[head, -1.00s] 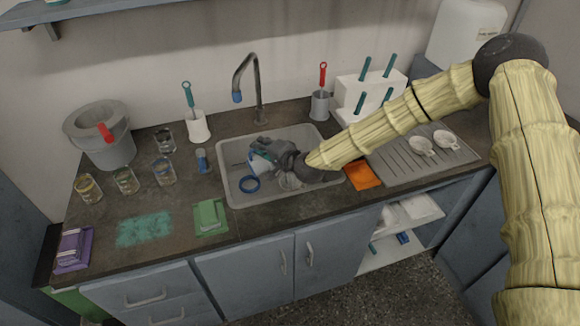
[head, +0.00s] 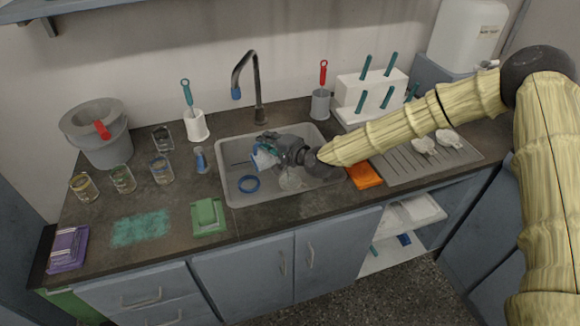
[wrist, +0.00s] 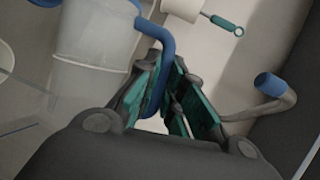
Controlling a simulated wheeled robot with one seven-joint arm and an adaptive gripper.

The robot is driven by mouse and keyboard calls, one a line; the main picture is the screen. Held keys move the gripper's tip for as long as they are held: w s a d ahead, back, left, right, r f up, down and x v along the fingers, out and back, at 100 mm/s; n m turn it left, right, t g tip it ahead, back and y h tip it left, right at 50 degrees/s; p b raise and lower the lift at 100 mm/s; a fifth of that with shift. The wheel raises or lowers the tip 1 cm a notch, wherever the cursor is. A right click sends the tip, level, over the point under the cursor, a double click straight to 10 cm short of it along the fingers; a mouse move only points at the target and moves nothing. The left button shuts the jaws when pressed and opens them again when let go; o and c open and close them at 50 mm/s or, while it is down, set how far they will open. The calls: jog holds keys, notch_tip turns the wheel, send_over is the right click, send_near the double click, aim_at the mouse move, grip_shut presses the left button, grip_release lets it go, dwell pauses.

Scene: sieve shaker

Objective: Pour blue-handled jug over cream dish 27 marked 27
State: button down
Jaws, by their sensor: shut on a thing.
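The blue-handled jug (head: 265,157) is above the sink, and in the wrist view it is a translucent vessel (wrist: 95,45) with a blue rim and handle. My gripper (head: 276,150) is shut on its blue handle, with teal finger pads on either side of it in the wrist view (wrist: 165,95). The jug looks tilted; its contents cannot be made out. My gripper hides part of it in the head view. No dish marked 27 can be read. Two small pale vessels (head: 424,146) sit on the drainboard to the right, their markings unreadable.
The grey sink (head: 228,165) holds a blue ring (head: 249,184) and a clear vessel (head: 292,180) below my gripper. A tap (head: 258,90) stands behind. Several glasses (head: 162,170) and a grey bucket (head: 98,130) are left.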

aim_at(259, 145)
jog(key=shift+w+d+r+m+b, duration=0.2)
jog(key=shift+d+m+b, duration=0.25)
jog(key=shift+b, duration=0.6)
jog(key=shift+r, duration=0.1)
jog(key=shift+s+a+r+p, duration=0.1)
jog(key=shift+a+r+p, duration=0.1)
jog(key=shift+p, duration=0.5)
jog(key=shift+a+f+n+p, duration=0.1)
jog(key=shift+a+n+p, duration=0.2)
jog(key=shift+p, duration=0.35)
jog(key=a+p, duration=0.1)
jog(key=s+f+n+p, duration=0.1)
jog(key=a+p, duration=0.1)
jog(key=shift+s+a+f+n+h+p, duration=0.15)
jog(key=shift+s+a+n+h+p, duration=0.15)
jog(key=shift+a+h, duration=0.1)
jog(key=shift+a+f+n+h, duration=0.2)
jog(key=shift+f+n+h, duration=0.1)
jog(key=shift+f, duration=0.3)
